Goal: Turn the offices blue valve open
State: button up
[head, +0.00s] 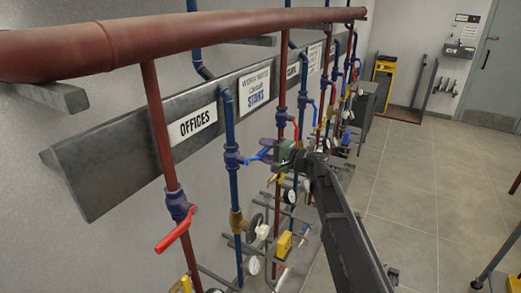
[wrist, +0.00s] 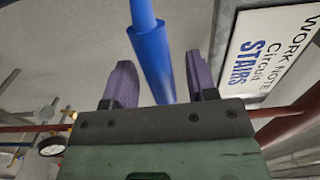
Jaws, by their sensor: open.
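The offices blue valve (head: 231,157) sits on the blue vertical pipe just right of the OFFICES sign (head: 193,124). Its bright blue lever handle (head: 257,155) sticks out to the right, across the pipe, towards my gripper (head: 275,153). In the wrist view, my gripper (wrist: 159,65) has its two purple fingers apart. A bright blue bar (wrist: 153,45), which looks like the handle, runs between them with a gap on both sides. The valve body is not clearly visible in the wrist view.
A red valve handle (head: 176,229) on the red pipe is at the left. The STAIRS sign (head: 255,88) and more red and blue pipes stand behind my gripper. A thick red pipe (head: 180,36) runs overhead. Gauges (head: 253,265) sit below. The tiled floor (head: 430,185) at right is mostly clear.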

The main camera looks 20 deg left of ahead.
jog(key=shift+w+a, duration=0.15)
jog(key=shift+a, duration=0.95)
grip_shut()
jog(key=shift+f, duration=0.1)
